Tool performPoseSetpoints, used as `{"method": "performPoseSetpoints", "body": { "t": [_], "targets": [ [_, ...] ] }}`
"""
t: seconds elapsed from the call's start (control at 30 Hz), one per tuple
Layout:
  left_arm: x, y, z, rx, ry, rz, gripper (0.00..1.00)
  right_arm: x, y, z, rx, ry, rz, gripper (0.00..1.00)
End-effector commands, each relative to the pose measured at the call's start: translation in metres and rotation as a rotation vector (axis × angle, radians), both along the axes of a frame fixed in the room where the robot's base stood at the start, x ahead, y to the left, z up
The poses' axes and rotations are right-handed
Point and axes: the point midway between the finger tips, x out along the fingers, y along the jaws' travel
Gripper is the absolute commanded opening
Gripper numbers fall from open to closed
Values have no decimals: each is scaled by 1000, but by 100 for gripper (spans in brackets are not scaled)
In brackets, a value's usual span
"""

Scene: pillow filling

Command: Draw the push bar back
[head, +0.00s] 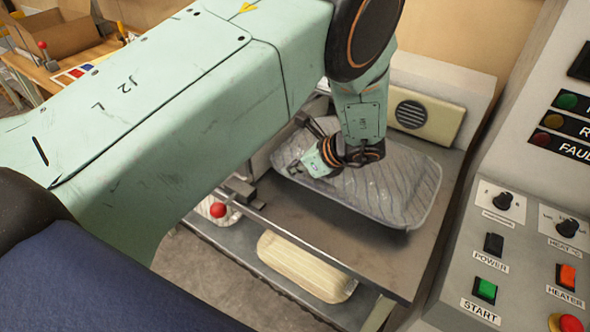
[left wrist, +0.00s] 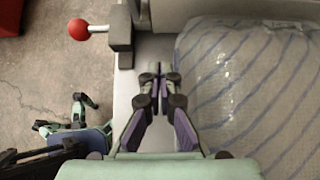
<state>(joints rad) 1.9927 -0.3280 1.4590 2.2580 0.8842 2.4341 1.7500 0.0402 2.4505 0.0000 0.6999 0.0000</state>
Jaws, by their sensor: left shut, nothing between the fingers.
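A red ball knob (head: 218,210) stands by the left edge of the metal deck, beside a dark grey block (head: 240,189). In the left wrist view the knob (left wrist: 78,29) sits on a short rod running into a grey bracket (left wrist: 122,40). I take this for part of the push bar; its full length is not clear. My left gripper (head: 308,124) hangs over the striped, plastic-wrapped pillow's far left end. In the left wrist view its fingers (left wrist: 158,70) are closed together and empty, just right of the bracket. The right gripper is not in view.
The wrapped pillow (head: 385,190) lies on the metal deck (head: 310,232). A control panel (head: 505,270) with buttons and knobs stands at the right. Bare floor (left wrist: 40,75) shows left of the deck.

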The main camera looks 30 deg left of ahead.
Motion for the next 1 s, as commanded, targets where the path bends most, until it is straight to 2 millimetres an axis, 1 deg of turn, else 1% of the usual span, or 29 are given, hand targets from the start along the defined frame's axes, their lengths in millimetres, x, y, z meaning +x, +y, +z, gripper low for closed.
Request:
{"method": "performPoseSetpoints", "body": {
  "t": [0.03, 0.53, 0.6, 0.73, 0.83, 1.0],
  "targets": [
    [1, 5, -10, -2, 1, 2, 0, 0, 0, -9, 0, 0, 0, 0],
    [9, 49, -55, -1, 2, -1, 0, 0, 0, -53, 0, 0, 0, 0],
    [11, 62, -50, -1, 1, 1, 0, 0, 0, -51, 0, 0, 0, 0],
    [13, 77, -49, -1, 1, -1, 0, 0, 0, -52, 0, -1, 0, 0],
    [14, 84, -49, 0, 0, -3, 0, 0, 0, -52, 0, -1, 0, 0],
    [15, 87, -48, 0, 1, -4, 0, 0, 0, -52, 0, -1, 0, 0]
  ]
}}
